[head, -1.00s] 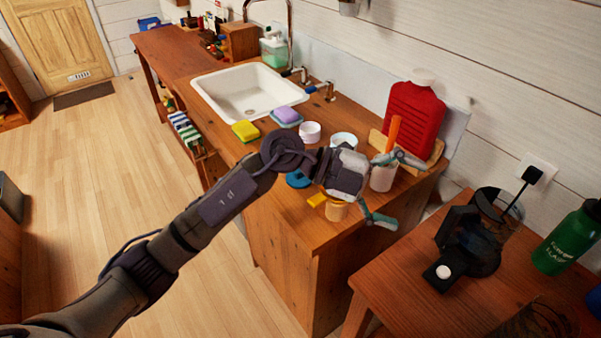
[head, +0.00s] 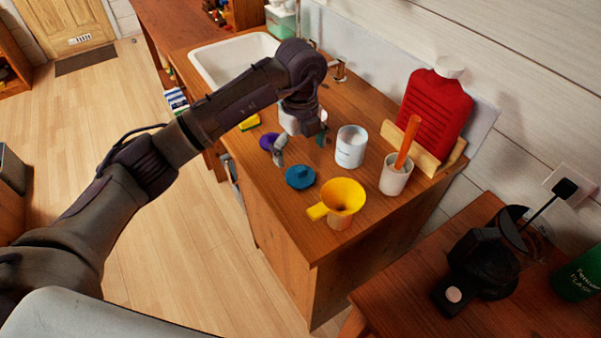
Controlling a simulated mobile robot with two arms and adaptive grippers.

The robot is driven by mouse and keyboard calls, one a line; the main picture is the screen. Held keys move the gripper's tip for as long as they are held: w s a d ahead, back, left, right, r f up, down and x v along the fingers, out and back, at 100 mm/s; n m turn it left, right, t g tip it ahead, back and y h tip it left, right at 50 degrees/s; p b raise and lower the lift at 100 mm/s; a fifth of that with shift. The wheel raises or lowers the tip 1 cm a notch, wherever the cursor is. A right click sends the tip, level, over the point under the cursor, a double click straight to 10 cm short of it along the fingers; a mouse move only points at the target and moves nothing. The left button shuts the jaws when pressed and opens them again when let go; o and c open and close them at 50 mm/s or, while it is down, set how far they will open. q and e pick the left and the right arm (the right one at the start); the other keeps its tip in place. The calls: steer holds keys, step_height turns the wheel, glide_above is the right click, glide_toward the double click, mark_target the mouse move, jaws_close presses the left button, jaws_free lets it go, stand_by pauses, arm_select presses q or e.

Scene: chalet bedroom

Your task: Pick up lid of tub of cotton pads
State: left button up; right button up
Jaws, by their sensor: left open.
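A blue round lid (head: 300,178) with a knob lies flat on the wooden counter. A purple lid-like round piece (head: 267,141) lies farther back, partly behind my gripper. A white labelled tub (head: 350,150) stands open to the right, with white contents. Another white tub (head: 287,124) is largely hidden behind my gripper. I cannot tell which lid belongs to the cotton pads. My left gripper (head: 300,151) points down, open and empty, between the purple piece and the labelled tub, just behind the blue lid. My right gripper is not in view.
A yellow funnel (head: 343,196) sits on a small container near the counter's front edge. A white cup (head: 396,176) with an orange-handled tool and a red hot-water bottle (head: 436,108) stand at right. The sink (head: 211,65) is behind my arm.

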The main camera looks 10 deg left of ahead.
mark_target(300, 170)
arm_select(q)
steer(key=shift+f, duration=1)
step_height(300, 170, down, 4)
steer(key=shift+r+p, duration=0.15)
steer(key=shift+p, duration=0.6)
steer(key=shift+f, duration=0.3)
steer(key=shift+c, duration=0.2)
steer(key=c, duration=0.8)
steer(key=shift+s+f, duration=0.1)
steer(key=shift+c, duration=1)
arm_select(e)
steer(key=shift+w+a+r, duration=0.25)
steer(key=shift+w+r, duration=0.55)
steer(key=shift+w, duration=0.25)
